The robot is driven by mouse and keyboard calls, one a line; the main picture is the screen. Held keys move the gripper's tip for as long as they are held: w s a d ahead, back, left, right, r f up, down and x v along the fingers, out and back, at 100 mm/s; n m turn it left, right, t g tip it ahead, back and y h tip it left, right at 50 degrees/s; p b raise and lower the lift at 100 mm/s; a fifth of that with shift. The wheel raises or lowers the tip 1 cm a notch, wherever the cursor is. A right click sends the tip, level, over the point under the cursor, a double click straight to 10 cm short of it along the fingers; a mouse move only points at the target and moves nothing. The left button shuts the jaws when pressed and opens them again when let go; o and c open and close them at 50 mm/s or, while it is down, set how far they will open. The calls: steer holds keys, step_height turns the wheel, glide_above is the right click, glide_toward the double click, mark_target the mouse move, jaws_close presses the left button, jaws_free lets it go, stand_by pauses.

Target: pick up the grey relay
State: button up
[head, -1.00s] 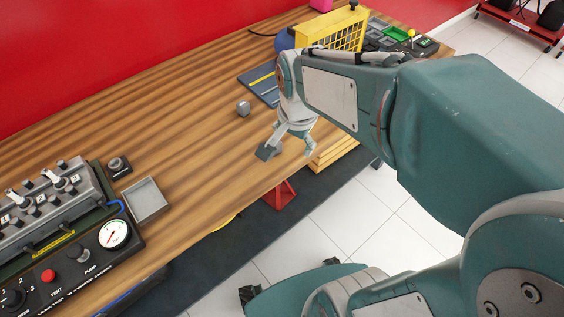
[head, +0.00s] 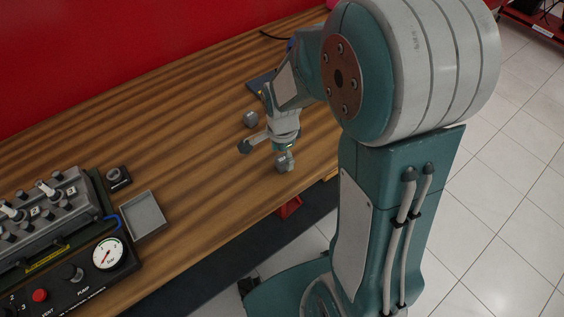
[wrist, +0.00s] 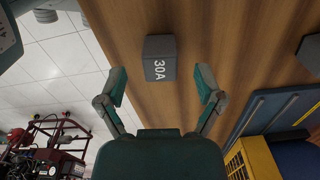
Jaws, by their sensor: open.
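A grey relay (wrist: 160,58) marked "30A" stands on the wooden bench ahead of my fingers in the wrist view, roughly centred between them with a gap. In the head view, a grey block (head: 282,161) by my right fingertip appears to be this relay, partly covered by the finger. My gripper (wrist: 162,90) is open and empty, pointing down over the bench; it also shows in the head view (head: 265,154). A second grey block (head: 250,119) stands farther back toward the wall; it is cut off at the right edge in the wrist view (wrist: 311,53).
A grey tray (head: 143,214) lies left, beside a control panel (head: 75,272) with a gauge. A blue panel (wrist: 270,116) and a yellow guard (wrist: 250,160) are at lower right in the wrist view. The bench edge is close to the marked relay. Open bench lies left of my gripper.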

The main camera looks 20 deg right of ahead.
mark_target(282, 159)
step_height(282, 159, down, 4)
steer(key=shift+w+r, duration=0.1)
steer(key=shift+r, duration=0.1)
steer(key=shift+c, duration=0.3)
steer(key=c, duration=1.1)
steer(key=shift+r, duration=0.1)
jaws_close()
